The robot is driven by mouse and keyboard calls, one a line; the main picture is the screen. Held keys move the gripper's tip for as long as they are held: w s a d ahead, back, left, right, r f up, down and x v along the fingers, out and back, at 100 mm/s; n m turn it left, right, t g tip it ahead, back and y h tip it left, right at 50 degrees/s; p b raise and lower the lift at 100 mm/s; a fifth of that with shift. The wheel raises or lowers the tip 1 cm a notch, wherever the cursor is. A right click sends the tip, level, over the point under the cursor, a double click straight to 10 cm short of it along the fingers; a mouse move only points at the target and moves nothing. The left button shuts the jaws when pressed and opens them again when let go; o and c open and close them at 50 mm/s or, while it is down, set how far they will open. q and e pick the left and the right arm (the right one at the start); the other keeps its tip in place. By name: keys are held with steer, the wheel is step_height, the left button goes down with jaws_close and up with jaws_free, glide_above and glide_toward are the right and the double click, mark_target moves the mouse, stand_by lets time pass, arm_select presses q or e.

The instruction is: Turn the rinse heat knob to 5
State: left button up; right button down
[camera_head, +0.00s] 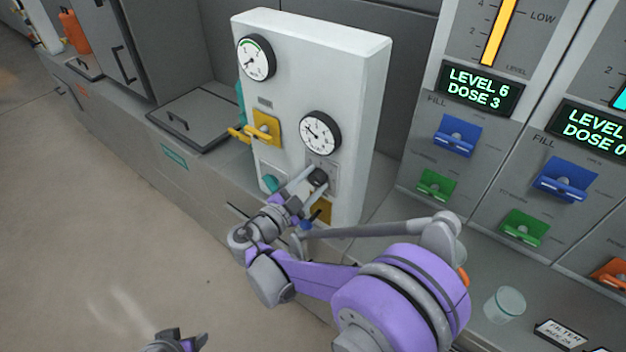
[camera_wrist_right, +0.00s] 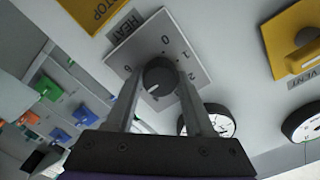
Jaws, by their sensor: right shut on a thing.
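The heat knob (camera_head: 318,177) is a dark round knob on the front of the white panel, below a round gauge. A white mark on the knob points to the lower left; the number there is hard to read. My right gripper (camera_head: 312,180) is shut on the knob, one finger on each side. Part of my left gripper (camera_head: 186,340) shows at the bottom edge, its jaws unclear.
Two round gauges (camera_head: 257,58) (camera_head: 320,133) and a yellow lever (camera_head: 264,128) are on the same panel. At the right stand units with blue levers (camera_head: 457,136) and green levers (camera_head: 436,186). A clear cup (camera_head: 505,304) stands on the right ledge.

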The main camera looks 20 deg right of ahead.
stand_by(0.3)
steer(key=shift+c, duration=1.4)
jaws_free()
steer(key=shift+a, duration=0.1)
steer(key=b+v, duration=0.1)
steer(key=v, duration=0.9)
steer(key=shift+s+a, duration=0.25)
steer(key=shift+s, duration=0.05)
